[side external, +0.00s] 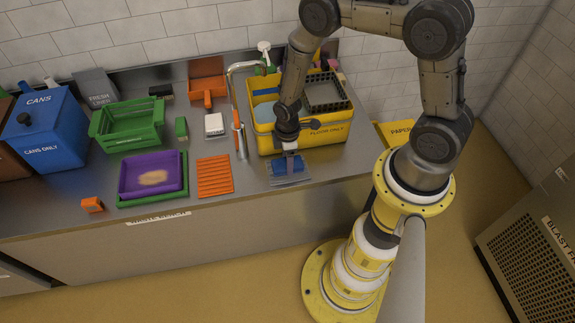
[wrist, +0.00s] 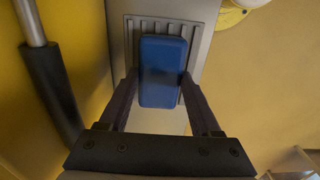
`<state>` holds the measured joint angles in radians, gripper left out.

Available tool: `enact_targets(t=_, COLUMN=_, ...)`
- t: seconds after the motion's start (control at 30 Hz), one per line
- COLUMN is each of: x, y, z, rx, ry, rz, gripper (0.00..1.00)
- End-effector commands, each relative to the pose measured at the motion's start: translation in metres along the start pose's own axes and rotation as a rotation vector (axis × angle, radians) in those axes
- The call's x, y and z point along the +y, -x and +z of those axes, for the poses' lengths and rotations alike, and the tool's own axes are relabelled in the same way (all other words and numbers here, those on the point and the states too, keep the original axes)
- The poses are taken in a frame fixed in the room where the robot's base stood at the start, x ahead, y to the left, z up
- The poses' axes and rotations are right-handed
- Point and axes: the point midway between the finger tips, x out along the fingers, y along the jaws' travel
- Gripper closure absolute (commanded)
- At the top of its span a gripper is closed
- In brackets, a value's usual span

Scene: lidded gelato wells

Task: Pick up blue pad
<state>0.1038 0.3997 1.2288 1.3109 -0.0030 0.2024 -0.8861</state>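The blue pad (wrist: 163,70) is a rounded blue block lying on a grey ribbed plate (wrist: 131,33) in the wrist view. In the side view the blue pad (side external: 289,166) is at the counter's front edge, in front of the yellow basin. My gripper (wrist: 160,77) has its two dark fingers apart, one on each side of the pad's near half. A narrow gap shows by the left finger; the right fingertip is very close to the pad, and I cannot tell if it touches. In the side view my gripper (side external: 288,153) points down over the pad, its fingers partly hidden.
The yellow basin (side external: 331,136) stands close behind my gripper, and a faucet (side external: 239,135) rises to its left. An orange ribbed mat (side external: 214,176) and a purple tray (side external: 133,194) lie farther left. A dark pole (wrist: 50,95) is at the wrist view's left.

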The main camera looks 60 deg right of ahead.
Motion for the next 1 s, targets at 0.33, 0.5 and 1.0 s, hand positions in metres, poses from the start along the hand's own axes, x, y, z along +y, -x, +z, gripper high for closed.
enact_targets(t=0.33, x=0.0, y=0.0, z=0.0, rx=0.0, ry=0.0, rz=0.001, gripper=0.9)
enact_targets(t=0.5, x=0.0, y=0.002, z=0.0, rx=0.001, ry=0.0, rz=0.001, gripper=0.9)
enact_targets(t=1.0, x=-0.025, y=0.071, z=0.02, rx=0.003, ry=0.0, rz=0.003, gripper=0.9)
